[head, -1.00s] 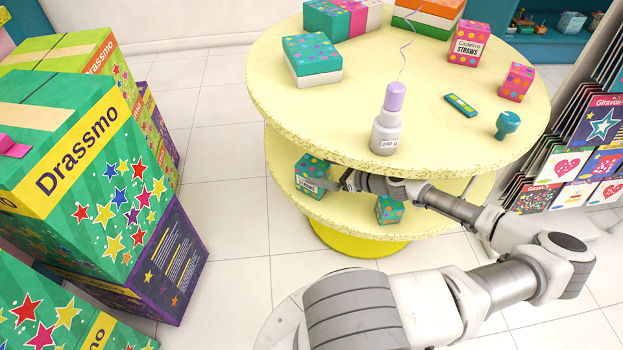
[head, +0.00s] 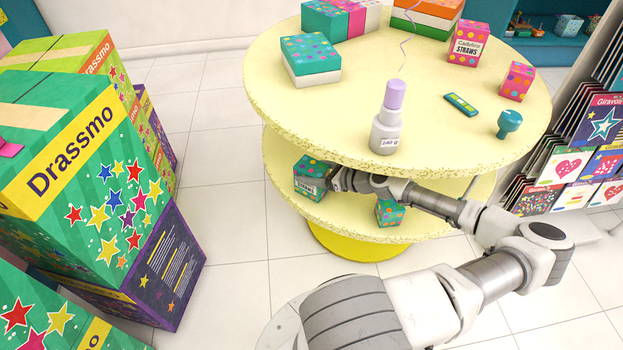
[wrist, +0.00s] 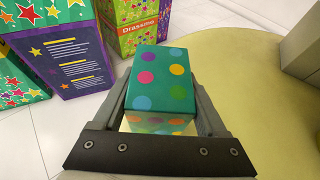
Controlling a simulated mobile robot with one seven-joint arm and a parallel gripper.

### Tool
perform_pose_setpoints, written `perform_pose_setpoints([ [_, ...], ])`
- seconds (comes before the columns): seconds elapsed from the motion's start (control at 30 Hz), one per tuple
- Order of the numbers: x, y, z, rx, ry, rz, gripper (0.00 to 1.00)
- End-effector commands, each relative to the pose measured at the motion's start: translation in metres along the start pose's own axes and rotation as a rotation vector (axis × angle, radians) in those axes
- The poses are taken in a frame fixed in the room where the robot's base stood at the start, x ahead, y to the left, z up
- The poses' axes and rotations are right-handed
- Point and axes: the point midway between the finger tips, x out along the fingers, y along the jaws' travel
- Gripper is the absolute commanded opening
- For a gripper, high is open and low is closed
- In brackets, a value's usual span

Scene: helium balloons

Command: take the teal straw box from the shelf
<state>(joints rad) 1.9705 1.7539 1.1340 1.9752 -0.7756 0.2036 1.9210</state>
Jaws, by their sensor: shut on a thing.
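The teal straw box (head: 309,177) with coloured dots is on the lower shelf (head: 345,210) of the round yellow table, at its left side. My gripper (head: 333,180) reaches in from the right under the table top and is shut on this box. In the wrist view the teal box (wrist: 160,82) sits between the two fingers of my gripper (wrist: 165,100), one on each side. I cannot tell whether the box touches the shelf or is slightly raised.
The table top (head: 360,120) is close above my arm. A second teal dotted box (head: 389,212) stands on the lower shelf to the right. A white bottle with a lilac cap (head: 387,118) stands near the top's front edge. Large gift cartons (head: 90,190) stand on the left.

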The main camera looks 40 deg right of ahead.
Motion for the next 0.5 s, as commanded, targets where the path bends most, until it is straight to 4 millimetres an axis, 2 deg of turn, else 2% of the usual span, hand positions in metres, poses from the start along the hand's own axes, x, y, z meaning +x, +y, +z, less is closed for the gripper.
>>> perform_pose_setpoints([
  [0.03, 0.0, 0.0, 0.0, 0.0, 0.0, 0.0, 0.15],
  [0.07, 0.0, 0.0, 0.0, 0.0, 0.0, 0.0, 0.1],
  [0.33, -0.001, 0.0, 0.001, -0.001, 0.0, 0.0, 0.1],
  [0.5, -0.004, 0.0, 0.01, -0.002, 0.001, 0.0, 0.1],
])
